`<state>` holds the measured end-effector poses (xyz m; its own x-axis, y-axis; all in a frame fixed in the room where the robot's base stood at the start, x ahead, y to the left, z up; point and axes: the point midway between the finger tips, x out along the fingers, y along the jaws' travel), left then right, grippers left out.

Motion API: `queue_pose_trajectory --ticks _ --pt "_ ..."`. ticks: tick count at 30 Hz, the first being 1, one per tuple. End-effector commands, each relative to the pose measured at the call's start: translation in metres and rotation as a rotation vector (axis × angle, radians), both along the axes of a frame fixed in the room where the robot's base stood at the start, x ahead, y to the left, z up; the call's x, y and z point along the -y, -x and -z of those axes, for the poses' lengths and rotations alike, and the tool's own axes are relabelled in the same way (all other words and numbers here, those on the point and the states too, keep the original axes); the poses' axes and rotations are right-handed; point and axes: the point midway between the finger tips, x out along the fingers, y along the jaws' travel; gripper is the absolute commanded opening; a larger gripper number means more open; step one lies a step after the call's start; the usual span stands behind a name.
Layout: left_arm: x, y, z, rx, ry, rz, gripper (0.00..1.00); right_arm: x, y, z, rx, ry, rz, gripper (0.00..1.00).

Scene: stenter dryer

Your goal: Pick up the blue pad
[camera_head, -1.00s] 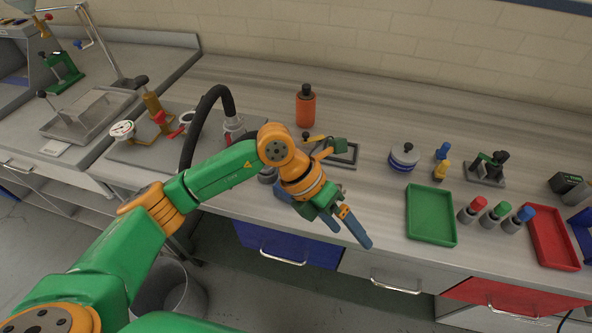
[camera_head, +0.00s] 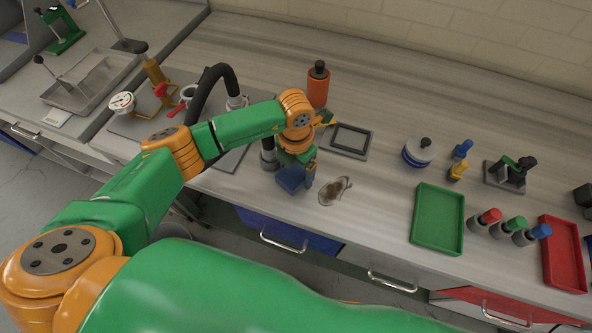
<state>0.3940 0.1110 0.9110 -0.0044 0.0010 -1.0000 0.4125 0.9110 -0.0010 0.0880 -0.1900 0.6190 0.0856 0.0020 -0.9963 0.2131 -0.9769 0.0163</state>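The blue pad (camera_head: 290,180) is a small dark blue block near the front edge of the bench, just below my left wrist. My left gripper (camera_head: 304,172) points down right beside it, with one blue finger showing on the pad's right side. The other finger is hidden, so I cannot tell whether the gripper is open or touching the pad. My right gripper is out of the picture.
A clear dish (camera_head: 335,191) lies just right of the gripper. An orange bottle (camera_head: 318,86) and a dark square frame (camera_head: 352,140) stand behind. A green tray (camera_head: 438,219) and a red tray (camera_head: 563,254) lie to the right. A black hose (camera_head: 205,95) arches at left.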

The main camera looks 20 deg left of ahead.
Motion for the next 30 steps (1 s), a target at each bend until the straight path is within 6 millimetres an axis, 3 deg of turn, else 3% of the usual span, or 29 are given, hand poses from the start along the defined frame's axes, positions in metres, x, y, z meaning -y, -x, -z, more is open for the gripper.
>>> queue_pose_trajectory --ticks 1,6,7,15,20,26,30 --pt "0.000 0.000 0.000 0.000 0.000 0.000 0.71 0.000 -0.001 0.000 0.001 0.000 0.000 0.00" --pt "0.000 0.000 0.000 0.000 0.001 0.000 0.25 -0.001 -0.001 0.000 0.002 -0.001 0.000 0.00" --pt "0.000 0.000 0.000 0.000 0.001 0.000 0.21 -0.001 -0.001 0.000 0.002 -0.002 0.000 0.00" --pt "0.000 0.000 -0.004 0.000 0.002 -0.001 0.21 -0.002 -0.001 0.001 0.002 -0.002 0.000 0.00" --pt "0.000 -0.001 -0.029 0.005 0.002 0.001 0.21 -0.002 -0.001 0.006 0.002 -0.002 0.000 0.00" --pt "0.003 0.040 -0.077 0.008 0.004 0.007 0.21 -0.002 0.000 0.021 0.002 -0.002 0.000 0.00" --pt "0.005 0.083 -0.104 0.009 0.001 0.009 0.21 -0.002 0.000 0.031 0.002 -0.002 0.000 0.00"
